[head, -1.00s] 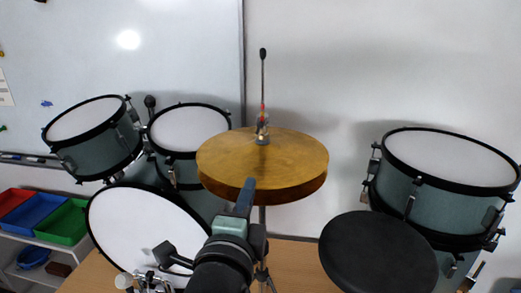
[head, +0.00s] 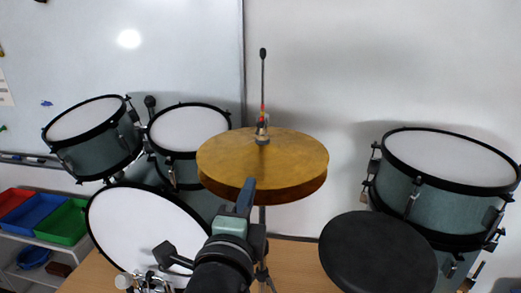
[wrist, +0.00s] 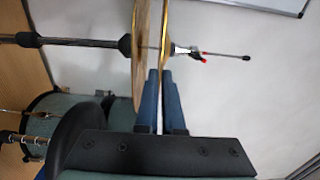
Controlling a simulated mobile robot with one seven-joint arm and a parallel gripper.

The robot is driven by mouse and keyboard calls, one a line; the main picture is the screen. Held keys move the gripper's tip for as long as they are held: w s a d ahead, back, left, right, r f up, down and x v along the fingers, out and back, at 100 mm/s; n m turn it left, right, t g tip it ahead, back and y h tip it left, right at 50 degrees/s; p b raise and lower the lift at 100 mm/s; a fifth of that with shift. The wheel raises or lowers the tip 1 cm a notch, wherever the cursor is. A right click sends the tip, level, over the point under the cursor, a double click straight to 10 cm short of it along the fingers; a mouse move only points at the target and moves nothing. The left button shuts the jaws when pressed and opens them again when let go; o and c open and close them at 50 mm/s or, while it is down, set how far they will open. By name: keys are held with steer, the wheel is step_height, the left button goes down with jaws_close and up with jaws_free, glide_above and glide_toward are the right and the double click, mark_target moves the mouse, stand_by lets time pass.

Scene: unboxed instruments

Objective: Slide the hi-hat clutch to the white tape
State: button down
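The gold hi-hat cymbals (head: 225,160) sit as a pair on a vertical stand rod. The small metallic hi-hat clutch (head: 262,132) is on the rod just above the top cymbal, with a red part over it. In the wrist view the clutch (wrist: 181,50) lies sideways beside the cymbals, with red tips at its right. I cannot make out white tape on the rod (head: 263,75). My gripper (head: 250,182) is in front of the cymbals and below the clutch.
A black round pad (head: 378,252) and a drum (head: 450,160) stand at right. Toms (head: 190,128) and a bass drum (head: 140,225) stand at left. A whiteboard (head: 180,50) hangs behind. Air above the cymbals is clear around the rod.

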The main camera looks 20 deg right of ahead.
steer(key=shift+f+b, duration=0.7)
steer(key=shift+b, duration=0.25)
steer(key=shift+r, duration=0.1)
steer(key=c, duration=1.1)
jaws_free()
steer(key=b+v, duration=0.4)
steer(key=v, duration=0.6)
